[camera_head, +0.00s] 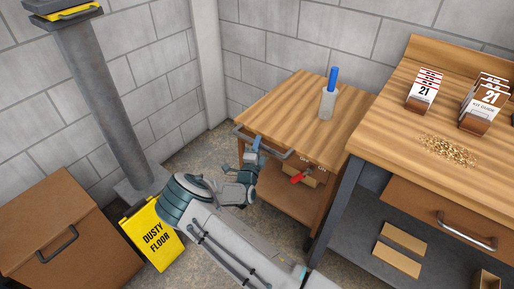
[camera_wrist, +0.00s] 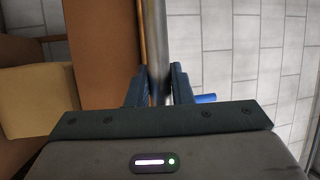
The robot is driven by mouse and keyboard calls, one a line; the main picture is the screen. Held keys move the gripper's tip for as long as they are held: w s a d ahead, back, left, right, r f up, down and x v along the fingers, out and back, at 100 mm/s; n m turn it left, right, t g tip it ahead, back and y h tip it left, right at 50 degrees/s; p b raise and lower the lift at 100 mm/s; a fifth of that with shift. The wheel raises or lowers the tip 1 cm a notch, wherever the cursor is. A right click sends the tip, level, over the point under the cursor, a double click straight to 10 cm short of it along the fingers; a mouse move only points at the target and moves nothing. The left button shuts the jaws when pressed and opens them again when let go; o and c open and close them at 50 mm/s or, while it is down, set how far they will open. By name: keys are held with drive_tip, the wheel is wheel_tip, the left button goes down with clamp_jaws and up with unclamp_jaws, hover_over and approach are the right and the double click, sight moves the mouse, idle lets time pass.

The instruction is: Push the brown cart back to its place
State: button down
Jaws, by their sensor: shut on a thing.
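The brown cart (camera_head: 283,103) has a wooden top and a lower shelf, and stands in the corner beside the workbench. A grey metal handle bar (camera_head: 264,142) runs along its near left edge. My gripper (camera_head: 256,150) is shut on this handle. In the wrist view my gripper's two blue fingers (camera_wrist: 159,88) lie on either side of the handle bar (camera_wrist: 154,40), with the cart's brown wood (camera_wrist: 100,45) to the left of it.
A white cylinder with a blue stick (camera_head: 328,100) stands on the cart top. The workbench (camera_head: 400,95) is close on the cart's right. A yellow "dusty floor" sign (camera_head: 153,236), a grey post (camera_head: 100,95) and a brown cabinet (camera_head: 68,215) are on the left. Block walls are behind.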

drive_tip(key=shift+w+r, duration=0.2)
drive_tip(key=shift+r, duration=0.05)
drive_tip(key=c, duration=1.4)
unclamp_jaws()
drive_tip(key=shift+w+d+f, duration=0.1)
drive_tip(key=shift+o, duration=0.5)
drive_tip(key=shift+d+f, duration=0.1)
drive_tip(key=shift+a, duration=0.2)
drive_tip(key=shift+s+f, duration=0.1)
drive_tip(key=shift+s, duration=0.3)
drive_tip(key=v, duration=1.3)
drive_tip(key=shift+p, duration=0.45)
